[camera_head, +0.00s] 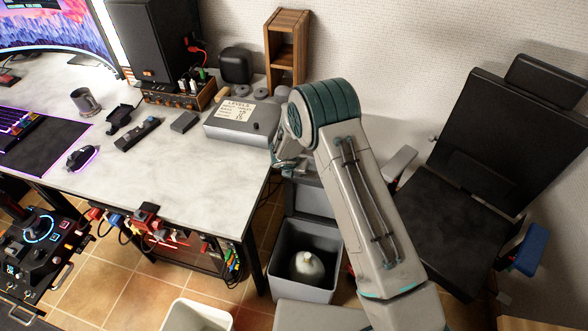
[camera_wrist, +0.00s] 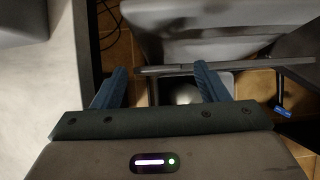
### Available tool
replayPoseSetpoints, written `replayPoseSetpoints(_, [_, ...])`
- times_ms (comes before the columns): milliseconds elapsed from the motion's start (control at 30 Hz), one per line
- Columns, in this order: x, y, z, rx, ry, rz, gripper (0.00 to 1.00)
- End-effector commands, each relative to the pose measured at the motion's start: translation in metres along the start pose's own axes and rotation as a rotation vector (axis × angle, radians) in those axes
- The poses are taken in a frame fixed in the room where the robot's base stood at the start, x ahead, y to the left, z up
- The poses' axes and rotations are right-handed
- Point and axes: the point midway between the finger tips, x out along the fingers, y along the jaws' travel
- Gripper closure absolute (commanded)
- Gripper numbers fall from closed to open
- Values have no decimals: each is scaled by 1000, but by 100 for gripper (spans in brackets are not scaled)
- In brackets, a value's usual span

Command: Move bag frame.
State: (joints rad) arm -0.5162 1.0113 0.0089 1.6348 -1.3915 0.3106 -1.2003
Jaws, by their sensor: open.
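A grey bin (camera_head: 278,275) stands on the floor past the desk's right end, its lid (camera_head: 310,199) raised, with a pale round thing (camera_head: 306,267) inside. In the wrist view a thin grey bar (camera_wrist: 240,67), perhaps the bag frame, runs across beyond my fingertips, under the grey lid (camera_wrist: 215,25). The pale thing (camera_wrist: 187,94) shows dimly between the fingers. My gripper (camera_wrist: 161,72) is open, with nothing held between its two blue fingers. The fingertips appear close to the bar; I cannot tell whether they touch. In the head view my arm hides most of the gripper.
The desk (camera_head: 185,185) ends close left of my gripper and carries a grey box (camera_head: 240,122) near that end. A black chair (camera_head: 455,215) stands to the right. A white open bin (camera_head: 197,318) is in front. Cables and tools (camera_head: 190,245) hang along the desk's front.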

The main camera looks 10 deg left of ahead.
Motion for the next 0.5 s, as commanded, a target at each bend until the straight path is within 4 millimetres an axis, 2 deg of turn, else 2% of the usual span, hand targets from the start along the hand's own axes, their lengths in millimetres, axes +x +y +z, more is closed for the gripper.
replayPoseSetpoints(500, [-93,0,1,0,-2,2,33])
